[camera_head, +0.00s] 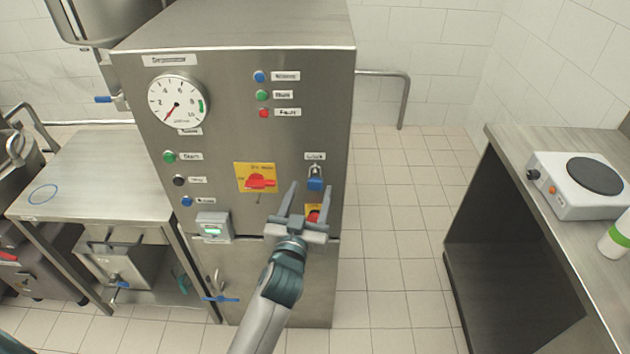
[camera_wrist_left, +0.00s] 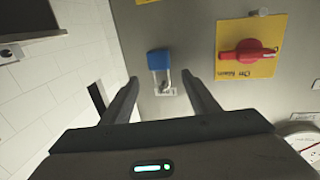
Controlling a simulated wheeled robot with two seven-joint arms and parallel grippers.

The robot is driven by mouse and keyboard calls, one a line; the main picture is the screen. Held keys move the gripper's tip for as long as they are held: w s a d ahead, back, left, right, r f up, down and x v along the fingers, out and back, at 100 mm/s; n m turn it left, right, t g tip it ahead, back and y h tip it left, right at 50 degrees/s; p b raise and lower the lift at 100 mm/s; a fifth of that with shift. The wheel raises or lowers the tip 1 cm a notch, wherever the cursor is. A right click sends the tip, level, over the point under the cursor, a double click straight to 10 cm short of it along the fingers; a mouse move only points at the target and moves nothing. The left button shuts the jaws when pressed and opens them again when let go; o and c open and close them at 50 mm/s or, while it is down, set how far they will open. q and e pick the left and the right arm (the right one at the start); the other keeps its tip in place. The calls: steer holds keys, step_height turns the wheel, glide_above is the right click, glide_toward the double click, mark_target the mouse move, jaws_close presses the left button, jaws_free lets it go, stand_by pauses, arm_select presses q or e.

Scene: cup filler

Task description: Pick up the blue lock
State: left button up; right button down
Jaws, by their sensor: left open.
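The blue lock (camera_head: 315,184) is a small padlock with a metal shackle, hanging on the front of the steel cabinet under a small label. In the left wrist view the lock (camera_wrist_left: 159,60) appears upside down, ahead of and between the two fingers, with no finger touching it. My left gripper (camera_head: 310,188) is open and empty, its two fingers pointing up at the cabinet front around the lock's position in the head view. The left gripper also shows in the left wrist view (camera_wrist_left: 165,88). My right gripper is not in view.
A red rotary switch on a yellow plate (camera_head: 256,178) is left of the lock. Another red and yellow control (camera_head: 312,211) is partly hidden behind my gripper. A gauge (camera_head: 177,101) and several buttons are on the cabinet (camera_head: 225,75). A hot plate (camera_head: 584,184) stands on the right counter.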

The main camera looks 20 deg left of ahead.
mark_target(313, 180)
arm_select(q)
steer(key=w+p, duration=0.1)
steer(key=w, duration=0.2)
steer(key=shift+a+r, duration=0.1)
steer(key=shift+a, duration=0.05)
steer(key=shift+w, duration=0.3)
steer(key=shift+c, duration=0.3)
steer(key=c, duration=1.1)
steer(key=shift+c, duration=0.2)
steer(key=shift+r+b, duration=0.3)
steer(key=shift+r, duration=0.35)
steer(key=s+d+b, duration=0.1)
steer(key=s+b, duration=0.4)
steer(key=s, duration=1.3)
steer(key=shift+d, duration=0.25)
